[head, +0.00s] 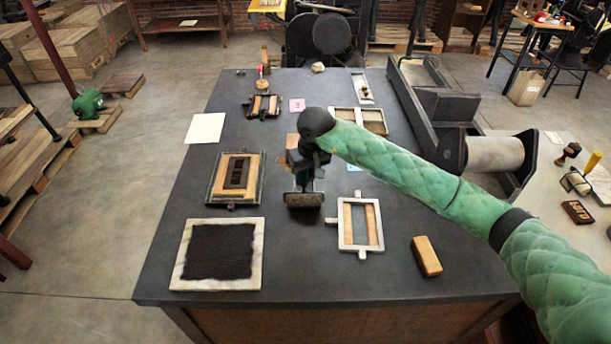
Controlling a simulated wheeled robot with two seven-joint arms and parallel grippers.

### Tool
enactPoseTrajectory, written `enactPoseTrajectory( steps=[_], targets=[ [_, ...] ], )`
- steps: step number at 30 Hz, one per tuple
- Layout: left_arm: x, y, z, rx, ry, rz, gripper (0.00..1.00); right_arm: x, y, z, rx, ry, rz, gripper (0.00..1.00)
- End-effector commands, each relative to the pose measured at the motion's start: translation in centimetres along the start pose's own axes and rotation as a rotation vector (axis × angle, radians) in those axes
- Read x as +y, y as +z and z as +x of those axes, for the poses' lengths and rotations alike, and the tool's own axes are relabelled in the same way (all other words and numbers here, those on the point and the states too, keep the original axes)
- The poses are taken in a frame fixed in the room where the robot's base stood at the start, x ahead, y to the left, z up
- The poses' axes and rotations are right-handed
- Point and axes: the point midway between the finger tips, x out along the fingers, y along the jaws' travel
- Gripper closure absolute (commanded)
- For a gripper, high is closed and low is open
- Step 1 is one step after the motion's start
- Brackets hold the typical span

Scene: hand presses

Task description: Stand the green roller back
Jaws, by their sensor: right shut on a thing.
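My right gripper (304,178) hangs over the middle of the dark table, its arm reaching in from the right. It is shut on a roller whose dark cylinder (304,201) shows just below the fingers, at or close above the tabletop. The roller's colour looks dark grey, and I cannot make out green on it. Its handle is mostly hidden by my gripper and wrist. I cannot tell whether the cylinder touches the table. My left gripper is not in view.
Left of the gripper lie a framed type form (222,180) and a white-edged black ink slab (218,254). A white frame (343,226) and a wooden block (426,256) lie to the right. A press (450,115) stands at the table's right edge.

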Motion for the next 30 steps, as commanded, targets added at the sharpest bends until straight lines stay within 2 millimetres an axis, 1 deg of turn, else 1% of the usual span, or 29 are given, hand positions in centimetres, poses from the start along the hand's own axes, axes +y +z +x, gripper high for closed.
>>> enactPoseTrajectory(
  steps=[7,8,10,11,27,28,30],
  targets=[
    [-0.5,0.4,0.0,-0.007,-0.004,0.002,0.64,0.0,0.0,-0.1,0.001,0.0,0.0,1.0],
    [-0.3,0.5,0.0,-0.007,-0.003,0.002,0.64,0.0,0.0,-0.1,0.001,0.0,0.0,1.0],
    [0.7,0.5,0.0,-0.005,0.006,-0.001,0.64,0.0,0.0,-0.1,0.001,0.0,0.0,1.0],
    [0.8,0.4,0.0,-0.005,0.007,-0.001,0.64,0.0,0.0,-0.1,0.001,0.0,0.0,1.0],
    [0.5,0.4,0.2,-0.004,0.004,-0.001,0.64,0.0,0.0,0.0,0.001,0.0,0.0,1.0],
    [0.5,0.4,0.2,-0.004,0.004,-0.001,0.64,0.0,0.0,0.0,0.001,0.0,0.0,0.72],
    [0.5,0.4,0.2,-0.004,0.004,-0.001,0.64,0.0,0.0,0.0,0.001,0.0,0.0,0.59]
  ],
)
